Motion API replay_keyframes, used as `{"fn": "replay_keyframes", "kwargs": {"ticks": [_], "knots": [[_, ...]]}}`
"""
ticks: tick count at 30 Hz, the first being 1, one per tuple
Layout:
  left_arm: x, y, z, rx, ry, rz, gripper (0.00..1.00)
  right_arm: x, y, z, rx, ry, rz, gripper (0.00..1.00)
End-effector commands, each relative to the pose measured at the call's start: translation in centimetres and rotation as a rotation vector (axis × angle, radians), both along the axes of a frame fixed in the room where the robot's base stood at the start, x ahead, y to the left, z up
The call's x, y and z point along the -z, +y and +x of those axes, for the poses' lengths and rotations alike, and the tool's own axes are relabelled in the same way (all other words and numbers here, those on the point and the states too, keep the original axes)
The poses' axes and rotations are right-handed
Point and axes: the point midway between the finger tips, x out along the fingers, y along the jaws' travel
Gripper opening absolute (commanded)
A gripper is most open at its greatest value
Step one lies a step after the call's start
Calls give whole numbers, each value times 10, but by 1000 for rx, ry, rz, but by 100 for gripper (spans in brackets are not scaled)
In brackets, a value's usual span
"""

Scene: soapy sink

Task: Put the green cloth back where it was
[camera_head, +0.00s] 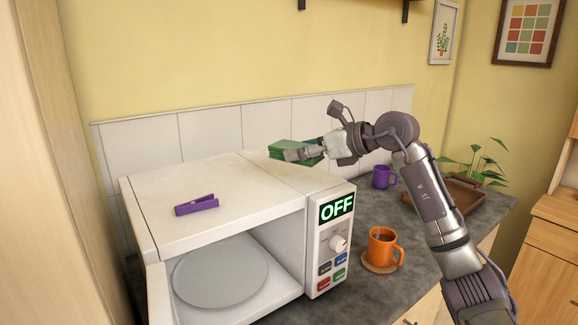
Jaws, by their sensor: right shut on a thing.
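The green cloth (287,149) is a folded, layered stack at the back right of the microwave's top. My right gripper (307,153) is shut on the cloth from the right, and its fingers cover part of it. I cannot tell whether the cloth touches the microwave top or hangs just above or behind its edge. The white microwave (245,182) stands on the counter with its front open and its display reading OFF. My left gripper is not in view.
A purple clip (196,205) lies on the microwave top at the left. An orange mug (382,248) stands on a coaster to the right. A purple mug (381,177), a wooden tray (466,196) and a plant (478,163) are at the back right. Grey counter (420,235) is partly clear.

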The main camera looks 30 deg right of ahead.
Motion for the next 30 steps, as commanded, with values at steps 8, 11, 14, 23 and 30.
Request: {"fn": "replay_keyframes", "kwargs": {"ticks": [8, 11, 14, 23, 30], "knots": [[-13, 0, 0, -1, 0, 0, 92, 20, 13, 31, 0, 0, -1, 39], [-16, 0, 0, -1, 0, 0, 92, 31, 14, 32, -1, 3, 1, 39], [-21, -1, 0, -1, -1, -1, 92, 47, 13, 31, 0, 3, 2, 39], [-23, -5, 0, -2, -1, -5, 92, 60, 13, 31, 1, -2, 0, 39], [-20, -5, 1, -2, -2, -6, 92, 64, 13, 31, 0, -2, -1, 70]]}}
